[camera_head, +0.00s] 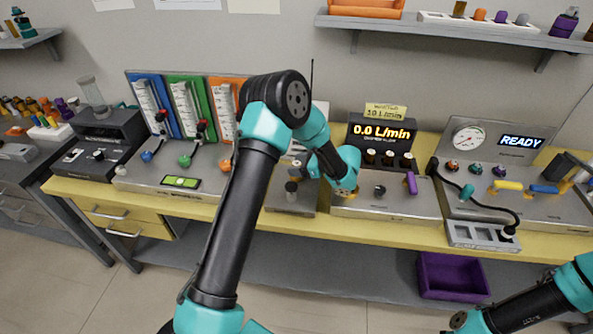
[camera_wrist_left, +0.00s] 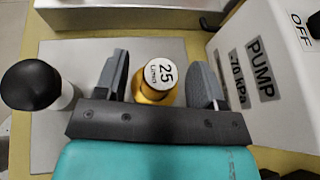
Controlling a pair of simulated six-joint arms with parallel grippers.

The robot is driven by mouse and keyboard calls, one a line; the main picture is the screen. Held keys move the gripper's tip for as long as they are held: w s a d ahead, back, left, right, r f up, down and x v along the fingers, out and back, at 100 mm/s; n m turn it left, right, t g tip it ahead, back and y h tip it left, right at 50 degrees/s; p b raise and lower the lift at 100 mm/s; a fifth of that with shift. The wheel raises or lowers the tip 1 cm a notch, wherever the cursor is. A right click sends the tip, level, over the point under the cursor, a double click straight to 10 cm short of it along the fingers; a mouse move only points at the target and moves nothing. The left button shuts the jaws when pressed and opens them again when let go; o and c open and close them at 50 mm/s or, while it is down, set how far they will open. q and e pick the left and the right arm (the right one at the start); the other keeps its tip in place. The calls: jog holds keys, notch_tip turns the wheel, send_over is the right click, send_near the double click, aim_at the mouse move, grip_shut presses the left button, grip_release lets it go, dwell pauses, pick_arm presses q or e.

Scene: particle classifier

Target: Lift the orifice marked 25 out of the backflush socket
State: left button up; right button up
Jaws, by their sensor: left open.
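The orifice marked 25 (camera_wrist_left: 160,80) is a gold cylinder with a white top label, seen from above in the left wrist view. It stands between the two spread fingers of my left gripper (camera_wrist_left: 162,84), with small gaps visible on both sides. Its lower part and the socket are hidden by the gripper and the orifice itself. In the head view my left gripper (camera_head: 313,171) is over the grey station plate (camera_head: 291,207), beside a black-topped knob (camera_head: 291,186). The orifice is not clear there. My right gripper is out of view.
The black knob (camera_wrist_left: 30,86) stands left of the fingers in the wrist view. The white pump box (camera_wrist_left: 265,80) rises close on the right. A flow display (camera_head: 382,131) reads 0.0 L/min. A purple bin (camera_head: 452,276) sits below the bench.

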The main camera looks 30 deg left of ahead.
aim_at(297, 163)
pick_arm(q)
jog(key=shift+a+f, duration=0.1)
jog(key=shift+a, duration=0.1)
jog(key=shift+c, duration=0.4)
jog(key=c, duration=1)
notch_tip(297, 163, up, 10)
jog(key=shift+r, duration=0.1)
dwell(0.5)
